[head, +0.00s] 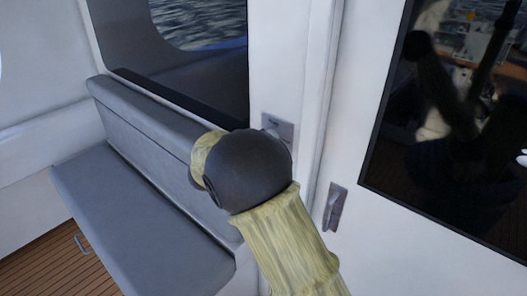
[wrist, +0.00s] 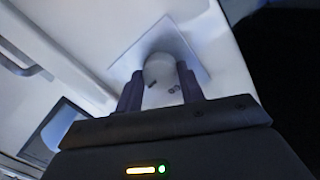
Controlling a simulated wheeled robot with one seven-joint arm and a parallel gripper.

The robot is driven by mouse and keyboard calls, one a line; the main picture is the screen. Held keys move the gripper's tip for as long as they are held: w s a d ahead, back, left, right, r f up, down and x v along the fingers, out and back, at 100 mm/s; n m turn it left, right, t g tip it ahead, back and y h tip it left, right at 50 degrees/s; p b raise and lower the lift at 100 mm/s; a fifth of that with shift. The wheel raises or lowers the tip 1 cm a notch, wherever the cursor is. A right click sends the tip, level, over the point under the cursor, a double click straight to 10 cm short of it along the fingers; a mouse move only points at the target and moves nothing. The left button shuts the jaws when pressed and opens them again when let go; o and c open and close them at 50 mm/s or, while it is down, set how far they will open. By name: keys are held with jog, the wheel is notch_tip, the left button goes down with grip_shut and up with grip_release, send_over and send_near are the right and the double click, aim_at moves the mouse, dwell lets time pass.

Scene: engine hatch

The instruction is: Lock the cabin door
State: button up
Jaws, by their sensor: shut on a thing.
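In the wrist view my gripper (wrist: 160,88) has its two dark fingers on either side of a pale rounded knob (wrist: 159,70). The knob stands out from a square light plate (wrist: 188,50) on a white surface, and the fingers are shut on it. Small dark marks show on the knob's face. In the head view my arm covers the gripper, and the knob is hidden there. The white cabin door (head: 362,225) with a dark glass pane (head: 440,130) is on the right. A grey metal handle (head: 334,207) sits near its left edge.
A grey cushioned bench (head: 140,215) lies left of my arm, above a wooden floor (head: 50,265). A small metal plate (head: 277,127) is on the white post beside the window. In the wrist view a grey bar (wrist: 28,62) is at upper left.

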jog(key=shift+f+m+b, duration=0.1)
jog(key=shift+m+b, duration=0.6)
jog(key=shift+b, duration=0.05)
jog(key=shift+o, duration=0.2)
jog(key=o, duration=1)
jog(key=shift+d, duration=0.1)
jog(key=shift+c, duration=0.2)
jog(key=shift+w, duration=0.1)
jog(key=b+v, duration=0.3)
jog(key=v, duration=1.4)
jog(key=shift+s, duration=0.25)
